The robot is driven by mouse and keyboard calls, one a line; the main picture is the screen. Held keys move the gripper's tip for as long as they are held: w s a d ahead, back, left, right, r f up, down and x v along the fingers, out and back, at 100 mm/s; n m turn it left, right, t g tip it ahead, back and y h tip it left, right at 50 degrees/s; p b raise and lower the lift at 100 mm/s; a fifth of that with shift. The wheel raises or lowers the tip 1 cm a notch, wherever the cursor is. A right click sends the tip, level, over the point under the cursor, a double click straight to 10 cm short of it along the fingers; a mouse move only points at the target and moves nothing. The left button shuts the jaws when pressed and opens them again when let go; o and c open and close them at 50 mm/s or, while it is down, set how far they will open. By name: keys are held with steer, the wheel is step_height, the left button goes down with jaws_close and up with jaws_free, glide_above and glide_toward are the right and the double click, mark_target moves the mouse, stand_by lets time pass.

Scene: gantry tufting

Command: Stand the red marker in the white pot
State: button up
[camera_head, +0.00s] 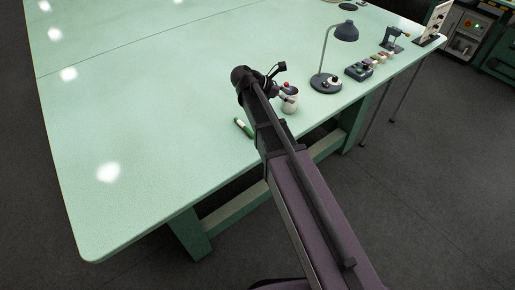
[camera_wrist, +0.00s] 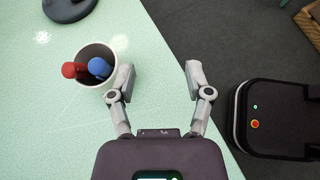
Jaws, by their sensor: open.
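The white pot (camera_head: 289,105) stands upright near the table's front edge, beside the end of my arm. In the wrist view the pot (camera_wrist: 109,53) is left of my gripper. The red marker (camera_wrist: 69,71) stands in it, leaning against the left of the rim, with a blue marker (camera_wrist: 99,67) beside it. The red end (camera_head: 287,86) also shows above the pot in the head view. My gripper (camera_wrist: 159,70) is open, with nothing between its fingers. Its left finger is close to the pot's right side; I cannot tell whether they touch.
A green marker (camera_head: 240,124) lies on the pale green table (camera_head: 150,120), left of my arm. A desk lamp (camera_head: 326,82) stands right of the pot, with a control box (camera_head: 359,70) beyond. The left of the table is clear.

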steer(key=s+a+f+m+g+y, duration=0.1)
steer(key=s+f+m+y, duration=0.1)
steer(key=s+a+f+m+g+y, duration=0.1)
steer(key=s+f+m, duration=0.1)
steer(key=s, duration=0.1)
steer(key=s+a+f+m+g+y, duration=0.1)
steer(key=s+a+g+y, duration=0.1)
steer(key=shift+s+a+f+m+y, duration=0.1)
steer(key=shift+s+f+m+y, duration=0.1)
steer(key=shift+f+m+y, duration=0.15)
steer(key=s+a+f+m+t+y, duration=0.1)
steer(key=s+a+f+m+y, duration=0.1)
steer(key=s+a+m+y, duration=0.3)
steer(key=shift+s+a+f+m, duration=0.3)
steer(key=shift+s+a+m, duration=0.5)
steer(key=shift+s, duration=1.55)
steer(key=shift+a, duration=0.15)
steer(key=s+d+r+m+p, duration=0.1)
steer(key=d+r+m+p, duration=0.1)
steer(key=d+m, duration=0.2)
steer(key=s+d+r+m+t+p, duration=0.1)
steer(key=d+r+m+p, duration=0.1)
steer(key=d, duration=0.9)
steer(key=shift+m+y+p, duration=0.3)
steer(key=shift+m+y, duration=0.15)
steer(key=shift+m, duration=0.4)
